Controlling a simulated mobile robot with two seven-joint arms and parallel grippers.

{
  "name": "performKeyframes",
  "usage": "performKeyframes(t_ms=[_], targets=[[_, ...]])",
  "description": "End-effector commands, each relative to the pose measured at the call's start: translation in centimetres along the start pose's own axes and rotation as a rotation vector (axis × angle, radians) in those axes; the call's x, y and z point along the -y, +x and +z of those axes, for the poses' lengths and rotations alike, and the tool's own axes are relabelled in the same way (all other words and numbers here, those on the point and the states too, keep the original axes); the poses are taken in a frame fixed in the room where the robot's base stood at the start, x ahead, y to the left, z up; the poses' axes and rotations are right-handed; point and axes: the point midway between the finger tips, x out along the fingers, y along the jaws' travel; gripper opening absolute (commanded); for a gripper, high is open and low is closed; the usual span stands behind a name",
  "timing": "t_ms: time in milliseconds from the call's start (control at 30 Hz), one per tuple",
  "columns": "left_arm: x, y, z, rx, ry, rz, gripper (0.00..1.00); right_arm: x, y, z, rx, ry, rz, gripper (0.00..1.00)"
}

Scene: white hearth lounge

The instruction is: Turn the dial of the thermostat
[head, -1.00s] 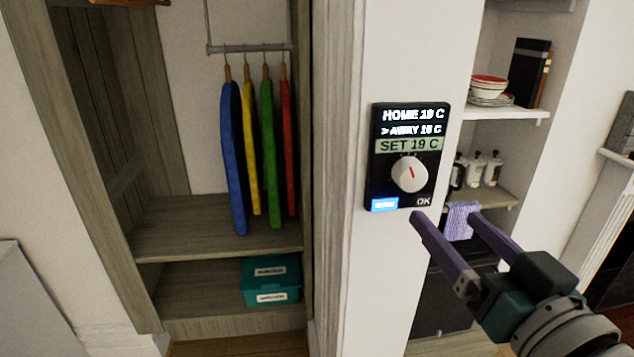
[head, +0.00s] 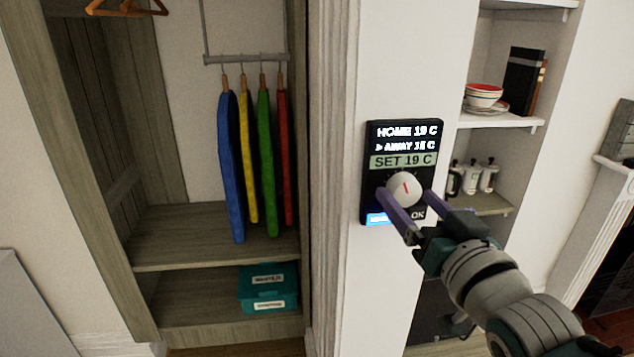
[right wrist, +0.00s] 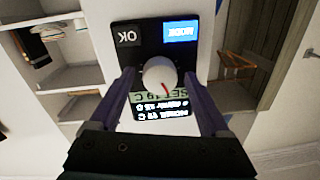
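The thermostat (head: 373,180) is a black panel on the white wall. Its screen reads HOME 19 C, AWAY with a pointer mark, and SET 19 C. Its white round dial (head: 404,189) has a red mark. Below are a blue key, partly hidden by a finger, and an OK key. My right gripper (head: 405,192) is open, one finger on each side of the dial. In the right wrist view the panel appears upside down, with the dial (right wrist: 160,73) between the two fingers; whether they touch it I cannot tell. My left gripper is not in view.
A wooden wardrobe with coloured garments (head: 245,160) on hangers and a teal box (head: 268,289) stands at the left. At the right, shelves hold bowls (head: 484,95), books and canisters (head: 472,178). The wall around the panel is clear.

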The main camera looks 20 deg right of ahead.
Motion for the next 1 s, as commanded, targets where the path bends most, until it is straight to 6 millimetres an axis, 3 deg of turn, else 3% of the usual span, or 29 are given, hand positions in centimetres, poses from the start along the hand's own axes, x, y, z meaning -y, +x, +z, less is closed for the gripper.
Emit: performKeyframes(t_ms=[67, 667, 1000], targets=[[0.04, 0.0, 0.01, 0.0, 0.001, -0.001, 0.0, 0.0, -0.02, 0.01, 0.0, 0.0, 0.0, 0.7], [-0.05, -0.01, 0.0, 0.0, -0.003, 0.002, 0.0, 0.03, -0.03, 0.01, 0.0, 0.0, 0.0, 0.02], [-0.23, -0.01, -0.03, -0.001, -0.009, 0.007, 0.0, 0.02, -0.04, -0.01, 0.002, -0.038, 0.0, 0.0]])
